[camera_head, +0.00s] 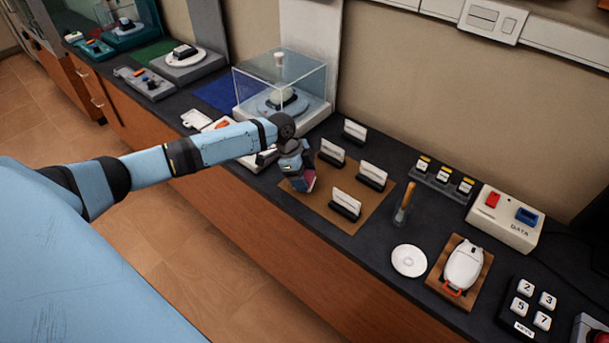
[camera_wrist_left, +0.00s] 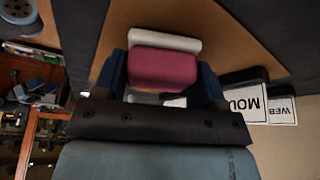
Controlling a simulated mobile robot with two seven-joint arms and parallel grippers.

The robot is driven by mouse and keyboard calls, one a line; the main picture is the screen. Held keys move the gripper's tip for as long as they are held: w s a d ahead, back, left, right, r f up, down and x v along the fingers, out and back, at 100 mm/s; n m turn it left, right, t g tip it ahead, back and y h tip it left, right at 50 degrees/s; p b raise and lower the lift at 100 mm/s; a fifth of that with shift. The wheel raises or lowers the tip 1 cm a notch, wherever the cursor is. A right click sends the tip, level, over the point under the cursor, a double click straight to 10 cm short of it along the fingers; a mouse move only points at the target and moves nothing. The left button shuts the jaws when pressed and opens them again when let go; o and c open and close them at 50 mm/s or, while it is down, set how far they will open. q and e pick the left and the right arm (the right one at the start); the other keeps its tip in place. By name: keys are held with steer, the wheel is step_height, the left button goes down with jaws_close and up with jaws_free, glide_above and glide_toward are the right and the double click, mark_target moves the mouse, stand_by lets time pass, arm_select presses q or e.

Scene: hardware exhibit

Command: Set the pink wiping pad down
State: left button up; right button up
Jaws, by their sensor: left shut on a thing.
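The pink wiping pad (camera_wrist_left: 163,70) shows in the left wrist view with a pale layer along its far side. My left gripper (camera_wrist_left: 162,84) is shut on it, with a dark blue finger at each side. In the head view my left gripper (camera_head: 300,178) is over the left front part of the brown mat (camera_head: 322,204), and a small part of the pink pad (camera_head: 310,181) shows beside the fingers. I cannot tell whether the pad touches the mat. My right gripper is not in view.
White cards in black holders, including one (camera_head: 345,205) near the gripper, stand on or by the mat. A glass case (camera_head: 280,85) stands behind my arm. A wooden-handled tool (camera_head: 404,204), a white disc (camera_head: 408,260) and a DATA box (camera_head: 505,217) are to the right.

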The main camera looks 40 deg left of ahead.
arm_select(q)
steer(key=o, duration=0.8)
steer(key=shift+f, duration=0.1)
steer(key=shift+o, duration=0.2)
steer(key=v, duration=1.2)
steer(key=shift+s, duration=0.1)
